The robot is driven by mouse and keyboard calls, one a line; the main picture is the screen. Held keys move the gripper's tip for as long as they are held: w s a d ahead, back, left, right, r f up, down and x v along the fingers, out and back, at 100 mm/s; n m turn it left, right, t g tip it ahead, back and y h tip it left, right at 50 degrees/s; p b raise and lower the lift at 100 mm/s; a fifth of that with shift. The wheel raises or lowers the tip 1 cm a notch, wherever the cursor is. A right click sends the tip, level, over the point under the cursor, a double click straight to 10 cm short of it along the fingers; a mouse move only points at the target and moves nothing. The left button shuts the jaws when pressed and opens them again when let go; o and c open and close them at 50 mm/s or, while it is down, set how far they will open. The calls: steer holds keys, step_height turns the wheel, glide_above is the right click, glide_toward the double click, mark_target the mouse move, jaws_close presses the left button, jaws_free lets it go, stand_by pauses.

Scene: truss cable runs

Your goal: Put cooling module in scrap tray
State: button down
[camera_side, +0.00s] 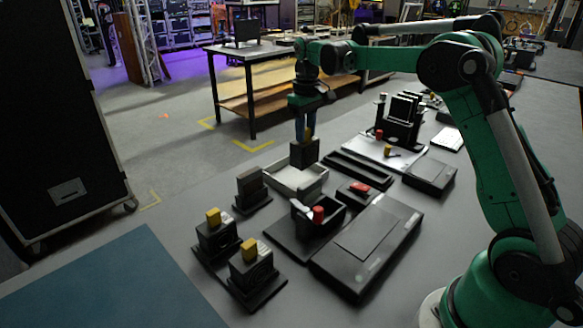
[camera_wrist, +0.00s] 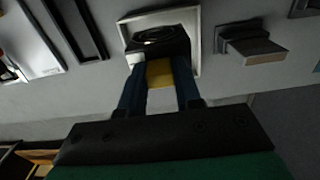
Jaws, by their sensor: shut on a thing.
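My gripper (camera_side: 306,130) points down, with its blue fingers shut on the yellow tab of a black block, which I take for the cooling module (camera_side: 304,154). The block hangs upright over the far left part of a pale grey open tray (camera_side: 313,182), which I take for the scrap tray. In the wrist view the yellow tab (camera_wrist: 159,73) sits between the two fingers (camera_wrist: 160,92). The dark module (camera_wrist: 158,42) covers much of the pale tray (camera_wrist: 190,17) behind it. I cannot tell how large the gap between block and tray is.
A dark block on a stand (camera_side: 251,189) is left of the tray. Two black units with yellow tabs (camera_side: 215,235) (camera_side: 251,268) stand nearer the front.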

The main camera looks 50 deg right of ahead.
mark_target(305, 151)
steer(key=shift+f, duration=2.2)
steer(key=shift+f, duration=0.55)
steer(key=c, duration=0.6)
jaws_free()
